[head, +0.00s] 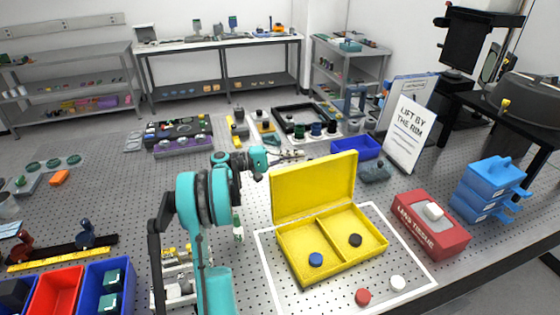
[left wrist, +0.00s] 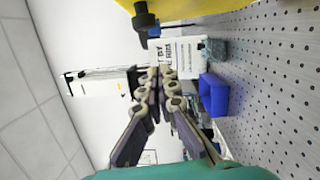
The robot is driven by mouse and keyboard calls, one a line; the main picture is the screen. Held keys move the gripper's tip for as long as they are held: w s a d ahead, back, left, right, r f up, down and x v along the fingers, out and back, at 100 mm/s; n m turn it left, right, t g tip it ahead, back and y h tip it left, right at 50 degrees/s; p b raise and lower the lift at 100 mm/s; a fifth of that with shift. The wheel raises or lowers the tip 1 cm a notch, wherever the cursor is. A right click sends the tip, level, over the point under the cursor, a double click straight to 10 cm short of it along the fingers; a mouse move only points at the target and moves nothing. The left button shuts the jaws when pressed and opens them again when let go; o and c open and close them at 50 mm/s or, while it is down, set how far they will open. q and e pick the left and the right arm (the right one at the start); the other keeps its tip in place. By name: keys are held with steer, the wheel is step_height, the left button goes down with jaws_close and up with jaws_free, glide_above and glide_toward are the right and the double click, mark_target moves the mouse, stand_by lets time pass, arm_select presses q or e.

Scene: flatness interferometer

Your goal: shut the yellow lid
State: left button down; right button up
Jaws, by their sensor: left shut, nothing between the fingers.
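The yellow lid (head: 314,187) stands open, roughly upright, at the back edge of a yellow two-compartment box (head: 348,265). The box sits on a white-bordered area of the perforated table. A blue knob (head: 316,259) lies in its left compartment and a black knob (head: 355,240) in its right one. My left gripper (head: 298,155) is behind and above the lid's upper left corner, apart from it as far as I can tell. Its fingers (left wrist: 160,90) are shut and empty in the left wrist view. A yellow edge (left wrist: 190,6) shows at the top there. My right gripper is not in view.
A red cap (head: 362,297) and a white cap (head: 398,283) lie in front of the box. A red tissue box (head: 430,223) stands to its right. A blue bin (head: 356,147) and a sign (head: 408,125) are behind. Blue and red bins (head: 62,290) stand front left.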

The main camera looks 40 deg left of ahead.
arm_select(q)
steer(key=d, duration=0.1)
steer(key=s+d, duration=0.1)
steer(key=d, duration=0.1)
steer(key=shift+s+d+r+b, duration=0.2)
steer(key=shift+s+d+b, duration=0.05)
steer(key=shift+s+b, duration=0.1)
steer(key=shift+d+r, duration=0.1)
